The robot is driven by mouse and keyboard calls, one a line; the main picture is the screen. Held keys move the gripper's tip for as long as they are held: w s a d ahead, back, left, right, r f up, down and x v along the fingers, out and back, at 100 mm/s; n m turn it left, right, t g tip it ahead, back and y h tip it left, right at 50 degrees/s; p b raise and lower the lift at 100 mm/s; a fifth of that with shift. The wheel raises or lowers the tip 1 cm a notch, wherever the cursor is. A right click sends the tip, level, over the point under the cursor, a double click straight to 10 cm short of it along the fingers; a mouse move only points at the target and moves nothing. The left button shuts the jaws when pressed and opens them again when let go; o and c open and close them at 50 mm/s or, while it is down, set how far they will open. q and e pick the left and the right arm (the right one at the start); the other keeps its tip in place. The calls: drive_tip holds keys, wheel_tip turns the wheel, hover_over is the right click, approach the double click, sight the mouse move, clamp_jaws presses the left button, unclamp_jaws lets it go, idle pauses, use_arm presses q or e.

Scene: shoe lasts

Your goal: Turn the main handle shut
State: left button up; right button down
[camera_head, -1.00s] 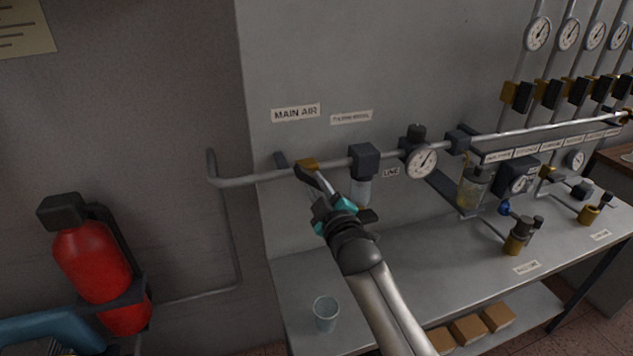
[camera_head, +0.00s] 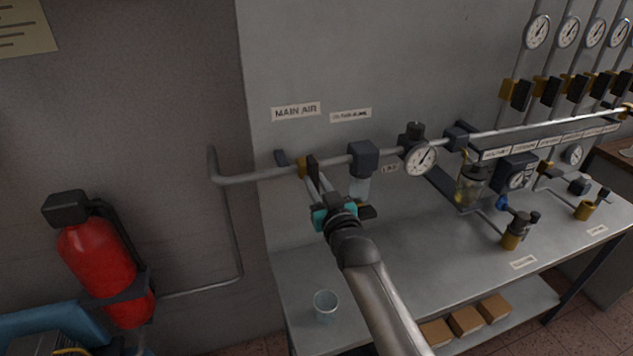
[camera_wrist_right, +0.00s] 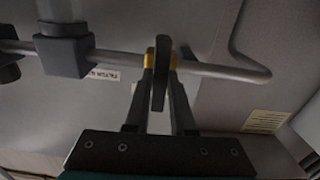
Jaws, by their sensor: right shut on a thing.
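The main handle (camera_head: 313,166) is a dark lever on a brass valve body (camera_head: 302,168) in the grey pipe, below the MAIN AIR label (camera_head: 296,111). In the right wrist view the handle (camera_wrist_right: 159,75) stands across the pipe, between my two fingers. My right gripper (camera_head: 315,181) reaches up to it from below and is shut on it. In the right wrist view, the gripper (camera_wrist_right: 160,92) has a finger on each side of the lever. The brass (camera_wrist_right: 149,59) shows behind it. My left gripper is not in view.
A dark filter block (camera_head: 363,158) with a clear bowl sits just right of the handle, with a gauge (camera_head: 421,159) beyond. A cup (camera_head: 326,304) stands on the bench below. A red extinguisher (camera_head: 95,255) hangs at left. The wall left of the bench is mostly bare.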

drive_tip(key=shift+m, duration=0.4)
drive_tip(key=c, duration=0.8)
unclamp_jaws()
drive_tip(key=shift+o, duration=0.2)
drive_tip(key=v, duration=1.5)
drive_tip(key=shift+s, duration=0.15)
